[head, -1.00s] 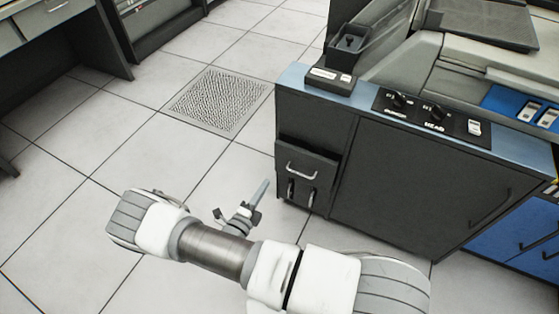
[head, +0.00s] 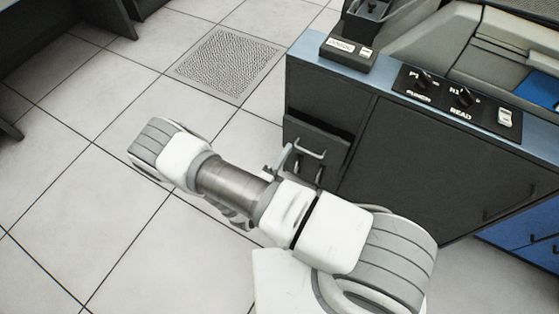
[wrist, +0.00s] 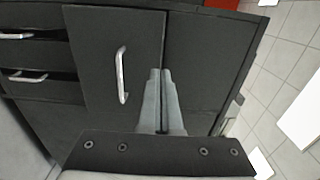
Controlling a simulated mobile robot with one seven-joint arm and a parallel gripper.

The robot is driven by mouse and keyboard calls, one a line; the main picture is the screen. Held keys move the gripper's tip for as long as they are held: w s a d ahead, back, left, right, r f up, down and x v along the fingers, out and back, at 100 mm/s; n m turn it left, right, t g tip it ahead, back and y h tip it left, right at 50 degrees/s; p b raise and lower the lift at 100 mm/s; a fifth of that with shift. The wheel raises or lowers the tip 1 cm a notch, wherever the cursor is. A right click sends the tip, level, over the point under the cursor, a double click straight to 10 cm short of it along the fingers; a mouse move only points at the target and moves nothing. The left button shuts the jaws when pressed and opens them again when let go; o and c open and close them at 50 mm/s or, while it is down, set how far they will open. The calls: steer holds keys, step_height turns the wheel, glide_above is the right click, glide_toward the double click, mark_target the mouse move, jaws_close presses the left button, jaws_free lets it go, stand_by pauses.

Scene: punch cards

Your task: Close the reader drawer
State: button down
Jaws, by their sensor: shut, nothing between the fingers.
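The reader drawer (head: 326,141) is a dark front with a silver handle, low on the left end of the dark cabinet. Its front appears to stand slightly out from the cabinet. In the wrist view the drawer front (wrist: 98,60) appears turned sideways, with its handle (wrist: 121,75) left of the fingers. My gripper (head: 288,150) is at the drawer's left side in the head view, partly hidden by my arm. In the wrist view my gripper (wrist: 160,74) is shut and empty, its tips over the drawer's edge beside the handle. I cannot tell whether they touch it.
The cabinet (head: 420,165) carries a blue-edged top with a switch panel (head: 458,98) and a small labelled box (head: 347,52). Two smaller handles (wrist: 27,78) sit beside the drawer. A perforated floor tile (head: 228,63) and clear pale floor lie to the left.

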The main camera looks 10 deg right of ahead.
steer(key=b+x, duration=0.1)
steer(key=x, duration=0.6)
steer(key=shift+w+d+b, duration=0.2)
steer(key=shift+w+b, duration=0.05)
steer(key=shift+b, duration=0.05)
steer(key=x, duration=0.2)
steer(key=shift+w+d, duration=0.15)
steer(key=shift+w, duration=0.1)
steer(key=shift+s+a, duration=0.3)
steer(key=shift+s, duration=0.15)
steer(key=p, duration=0.3)
glide_toward(302, 127)
steer(key=v, duration=0.4)
steer(key=shift+s+a, duration=0.2)
steer(key=shift+s, duration=0.05)
steer(key=shift+r, duration=0.15)
